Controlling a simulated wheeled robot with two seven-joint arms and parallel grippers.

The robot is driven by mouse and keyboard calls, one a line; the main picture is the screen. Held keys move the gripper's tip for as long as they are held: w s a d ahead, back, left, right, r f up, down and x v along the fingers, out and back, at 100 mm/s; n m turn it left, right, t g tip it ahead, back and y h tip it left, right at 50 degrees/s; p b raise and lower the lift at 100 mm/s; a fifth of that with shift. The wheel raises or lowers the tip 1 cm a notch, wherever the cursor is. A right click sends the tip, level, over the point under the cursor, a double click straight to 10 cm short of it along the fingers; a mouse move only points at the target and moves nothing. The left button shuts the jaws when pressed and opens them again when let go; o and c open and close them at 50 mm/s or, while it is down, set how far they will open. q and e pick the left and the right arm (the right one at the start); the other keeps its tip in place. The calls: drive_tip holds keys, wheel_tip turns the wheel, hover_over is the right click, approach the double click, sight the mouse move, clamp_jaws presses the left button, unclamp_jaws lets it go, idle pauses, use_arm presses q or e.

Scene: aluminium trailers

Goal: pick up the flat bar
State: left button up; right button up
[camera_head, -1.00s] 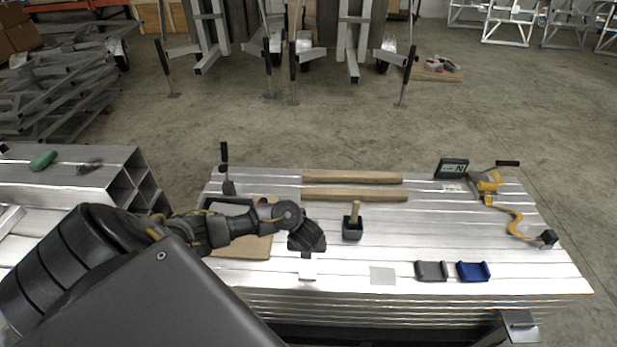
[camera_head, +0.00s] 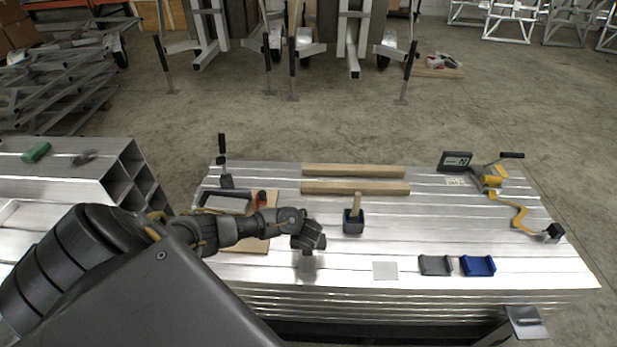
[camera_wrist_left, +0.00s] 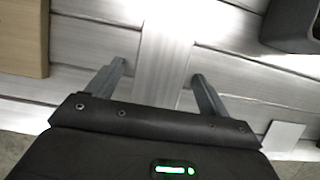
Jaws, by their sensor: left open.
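The flat bar (camera_wrist_left: 166,40) is a bright, smooth metal strip in the left wrist view. It lies across the seams of the aluminium stack and runs between my left fingers. In the head view only its near part (camera_head: 308,268) shows, below my gripper; the rest is hidden by the hand. My left gripper (camera_head: 308,240) is over the bar near the front of the stack. In the wrist view the gripper (camera_wrist_left: 158,70) is open, with one finger on each side of the bar and a gap at both sides. My right gripper is not in view.
The aluminium stack (camera_head: 340,275) bears a dark holder with a wooden handle (camera_head: 353,220), a pale square plate (camera_head: 385,270), grey (camera_head: 435,264) and blue (camera_head: 477,265) brackets, and two wooden bars (camera_head: 355,188). A wooden board (camera_head: 258,244) lies left of the hand.

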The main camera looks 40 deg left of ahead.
use_arm(q)
drive_tip(key=shift+r, duration=0.1)
drive_tip(key=c, duration=1.5)
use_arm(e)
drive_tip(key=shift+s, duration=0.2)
use_arm(q)
drive_tip(key=shift+o, duration=0.2)
drive_tip(key=shift+r, duration=0.1)
